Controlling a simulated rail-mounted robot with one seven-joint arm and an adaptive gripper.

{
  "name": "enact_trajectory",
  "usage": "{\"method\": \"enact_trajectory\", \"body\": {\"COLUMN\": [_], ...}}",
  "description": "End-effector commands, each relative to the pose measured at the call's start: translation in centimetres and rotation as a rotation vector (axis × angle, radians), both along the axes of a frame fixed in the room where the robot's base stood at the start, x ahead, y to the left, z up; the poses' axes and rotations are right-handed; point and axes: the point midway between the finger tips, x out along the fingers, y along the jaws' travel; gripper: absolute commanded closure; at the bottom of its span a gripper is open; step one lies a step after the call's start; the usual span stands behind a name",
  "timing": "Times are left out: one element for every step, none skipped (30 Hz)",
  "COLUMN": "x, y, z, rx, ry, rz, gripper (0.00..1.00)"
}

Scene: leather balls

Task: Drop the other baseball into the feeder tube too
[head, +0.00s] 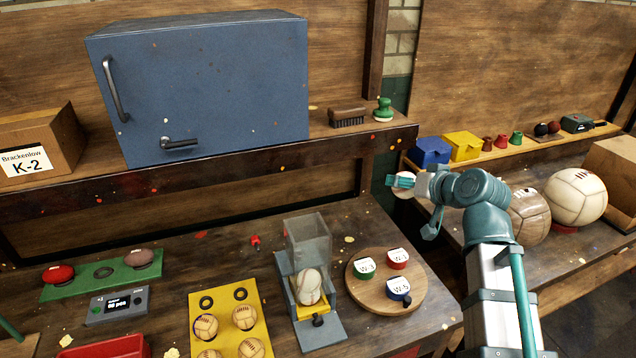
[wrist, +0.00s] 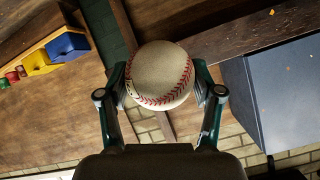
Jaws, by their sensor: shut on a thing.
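My gripper (head: 408,185) is shut on a white baseball with red stitching, which fills the middle of the wrist view (wrist: 160,76) between the two fingers. In the head view the held baseball (head: 405,194) is partly hidden by a finger, above and right of the feeder. The feeder has a clear, square tube (head: 308,238) on a grey-blue base (head: 322,332). A pale ball (head: 308,287) with seams sits at its lower front, below the tube. The held ball is well apart from the tube.
A round wooden board (head: 412,296) with several labelled pieces stands right of the feeder. A yellow rack (head: 228,318) with balls is on its left. A blue cabinet (head: 205,85) stands on the shelf above. Large balls (head: 576,197) sit on the right bench.

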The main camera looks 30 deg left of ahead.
Motion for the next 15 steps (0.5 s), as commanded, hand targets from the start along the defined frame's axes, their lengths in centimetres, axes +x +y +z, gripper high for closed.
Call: {"method": "enact_trajectory", "body": {"x": [-1.6,-2.7,-4.1,-5.2,-6.2,-7.6,-8.6,-9.6,-10.8,-11.6,-12.3,-13.3,-13.9,-14.4,-15.0], "y": [2.4,3.6,5.1,6.2,7.2,8.5,9.3,10.1,11.0,11.7,12.2,12.8,13.2,13.5,13.8], "z": [0.5,0.8,1.2,1.5,1.8,2.1,2.4,2.7,3.0,3.3,3.5,3.7,3.9,4.0,4.2], "rx": [0.001,0.002,0.001,0.001,0.001,0.001,0.001,0.001,0.001,0.001,0.001,0.001,0.0,0.0,0.0], "ry": [0.0,-0.002,-0.003,-0.002,-0.003,-0.001,-0.002,-0.002,-0.002,-0.002,-0.002,-0.002,-0.001,-0.001,-0.001], "rz": [0.071,0.114,0.169,0.211,0.25,0.301,0.338,0.372,0.415,0.444,0.47,0.502,0.521,0.538,0.558], "gripper": [0.73,0.73,0.73,0.73,0.73,0.73,0.73,0.73,0.73,0.73,0.73,0.73,0.73,0.73,0.73]}}
